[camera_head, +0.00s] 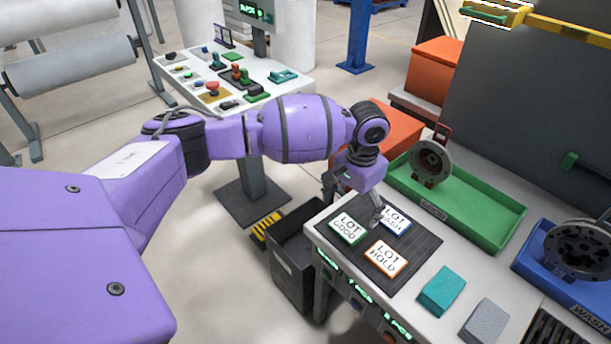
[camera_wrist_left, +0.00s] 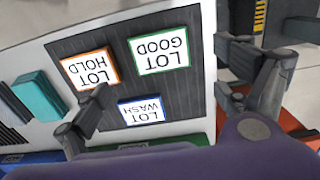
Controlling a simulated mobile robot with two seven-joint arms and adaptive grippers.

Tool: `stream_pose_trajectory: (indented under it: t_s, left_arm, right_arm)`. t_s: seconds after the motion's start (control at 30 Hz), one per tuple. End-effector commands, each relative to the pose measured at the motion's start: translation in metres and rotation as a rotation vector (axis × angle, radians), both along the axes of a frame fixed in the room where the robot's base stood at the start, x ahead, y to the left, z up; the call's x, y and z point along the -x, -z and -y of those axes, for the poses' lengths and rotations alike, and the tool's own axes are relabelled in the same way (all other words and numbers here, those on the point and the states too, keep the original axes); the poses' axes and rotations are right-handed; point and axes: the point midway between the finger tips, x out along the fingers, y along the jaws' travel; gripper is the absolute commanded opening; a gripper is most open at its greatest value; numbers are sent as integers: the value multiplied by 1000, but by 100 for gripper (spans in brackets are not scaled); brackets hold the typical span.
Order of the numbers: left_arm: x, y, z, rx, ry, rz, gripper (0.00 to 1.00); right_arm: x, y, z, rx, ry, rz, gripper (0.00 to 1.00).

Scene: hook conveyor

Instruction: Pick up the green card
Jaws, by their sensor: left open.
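The green card (camera_head: 347,229), with a green border and the words LOT GOOD, lies flat on a dark ribbed mat (camera_head: 409,281) at the left end of the bench. It also shows whole in the left wrist view (camera_wrist_left: 160,52). The blue-bordered LOT WASH card (camera_head: 397,222) and the orange-bordered LOT HOLD card (camera_head: 386,258) lie beside it. My left gripper (camera_head: 353,200) is open and empty just above and behind the green card. In the left wrist view its fingers are spread wide, one over the mat, the other past the bench edge. My right gripper is out of view.
A teal block (camera_head: 441,291) and a grey block (camera_head: 485,322) sit right of the mat. A green tray (camera_head: 490,232) with a metal part and a blue tray (camera_head: 530,262) stand behind. A dark bin (camera_head: 290,270) stands on the floor beside the bench.

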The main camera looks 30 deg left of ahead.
Motion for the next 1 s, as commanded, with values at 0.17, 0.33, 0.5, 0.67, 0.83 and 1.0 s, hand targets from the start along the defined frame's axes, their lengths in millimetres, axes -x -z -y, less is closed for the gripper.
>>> stream_pose_trajectory:
  t_s: [0.17, 0.33, 0.5, 0.67, 0.83, 1.0]
  left_arm:
    - [1, 23, 0, 0, 2, -1, 92]
    - [3, 47, -5, -1, 0, -2, 92]
    - [4, 68, -6, 0, 1, -2, 92]
    - [3, 72, -5, 1, 1, 1, 92]
    - [3, 71, -5, 1, 1, 1, 87]
    - [3, 70, -5, 2, 2, 2, 65]
  right_arm:
    - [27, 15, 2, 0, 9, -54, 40]
    - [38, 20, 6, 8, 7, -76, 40]
    - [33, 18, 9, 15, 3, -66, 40]
    - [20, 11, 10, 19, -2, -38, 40]
    - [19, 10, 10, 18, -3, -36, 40]
    - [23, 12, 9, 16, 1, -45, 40]
